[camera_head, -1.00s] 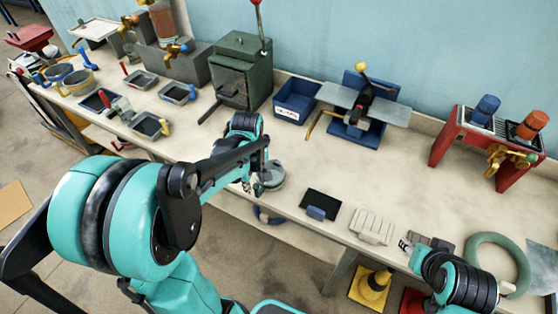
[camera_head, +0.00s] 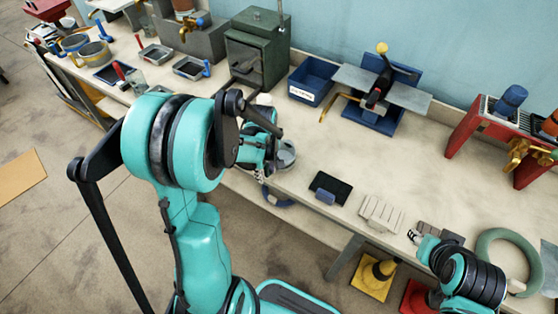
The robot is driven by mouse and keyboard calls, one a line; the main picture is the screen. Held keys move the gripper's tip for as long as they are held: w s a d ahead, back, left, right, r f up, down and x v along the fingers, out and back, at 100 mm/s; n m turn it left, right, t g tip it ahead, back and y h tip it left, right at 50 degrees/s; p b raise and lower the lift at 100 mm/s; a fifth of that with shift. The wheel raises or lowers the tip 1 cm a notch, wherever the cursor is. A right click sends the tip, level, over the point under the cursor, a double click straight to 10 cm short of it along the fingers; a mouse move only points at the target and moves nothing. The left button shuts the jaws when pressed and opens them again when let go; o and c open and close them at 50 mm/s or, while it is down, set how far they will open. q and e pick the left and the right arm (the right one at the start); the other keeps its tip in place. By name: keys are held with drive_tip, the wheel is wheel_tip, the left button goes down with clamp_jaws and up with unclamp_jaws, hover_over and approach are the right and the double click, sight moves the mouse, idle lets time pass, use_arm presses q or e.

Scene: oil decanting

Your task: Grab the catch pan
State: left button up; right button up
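Several shallow grey pans stand on the left part of the bench: one with a red handle (camera_head: 156,54), one with a blue handle (camera_head: 189,68) and a darker one (camera_head: 114,74). I cannot tell which is the catch pan. My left gripper (camera_head: 261,172) is at the bench's front edge, right of these pans and beside a small round metal vessel (camera_head: 285,154). Its fingers are too small and covered to show whether it is open or touching the vessel. My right gripper (camera_head: 414,237) is at the front right, beside a dark grey block; its finger state is unclear.
A green metal box (camera_head: 257,50), a blue bin (camera_head: 312,82) and a blue press-like stand (camera_head: 385,88) stand along the wall. A black tablet-like item (camera_head: 330,186), a ridged pale block (camera_head: 381,214) and a green ring (camera_head: 508,262) lie in front. The middle bench is mostly clear.

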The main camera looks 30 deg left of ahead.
use_arm(q)
clamp_jaws()
drive_tip(key=shift+r, duration=0.1)
